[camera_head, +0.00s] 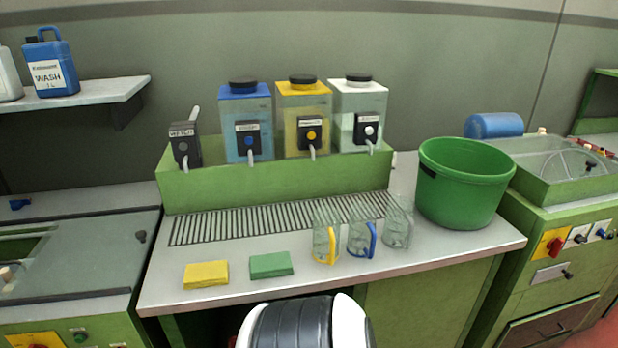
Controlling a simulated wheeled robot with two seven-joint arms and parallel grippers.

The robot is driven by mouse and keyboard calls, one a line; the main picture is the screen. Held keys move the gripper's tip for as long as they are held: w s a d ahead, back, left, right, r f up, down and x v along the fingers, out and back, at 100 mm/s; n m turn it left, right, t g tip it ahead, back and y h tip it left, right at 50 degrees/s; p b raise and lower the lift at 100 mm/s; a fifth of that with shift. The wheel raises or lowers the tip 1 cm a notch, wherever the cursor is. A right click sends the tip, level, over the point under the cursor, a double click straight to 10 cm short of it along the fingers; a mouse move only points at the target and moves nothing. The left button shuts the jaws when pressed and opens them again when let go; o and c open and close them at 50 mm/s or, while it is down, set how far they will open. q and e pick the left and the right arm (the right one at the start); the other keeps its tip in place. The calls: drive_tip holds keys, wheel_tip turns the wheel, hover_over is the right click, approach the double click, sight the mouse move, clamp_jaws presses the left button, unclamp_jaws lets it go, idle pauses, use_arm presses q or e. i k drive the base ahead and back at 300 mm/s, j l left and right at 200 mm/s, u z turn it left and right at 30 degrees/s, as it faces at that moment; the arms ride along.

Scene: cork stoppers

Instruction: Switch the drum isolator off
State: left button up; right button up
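A red rotary switch (553,247) on a yellow plate is set on the front of the green cabinet (570,215) at the right. Its handle looks tilted from upright; its marking is too small to read. A second yellow plate with a red part (35,341) shows at the bottom left edge, cut off by the frame. No readable label tells which of the two is the drum isolator. Neither of my grippers is in view; only a white and dark grey part of my own body shows at the bottom middle.
Between the cabinets stands a counter (330,280) with a green tub (464,185), glass mugs (362,235), a yellow sponge (206,274) and a green sponge (270,264). Beside the red switch are a black knob (580,239) and a blue knob (603,234).

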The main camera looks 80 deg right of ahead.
sight(554, 246)
drive_tip(key=z, duration=4.3)
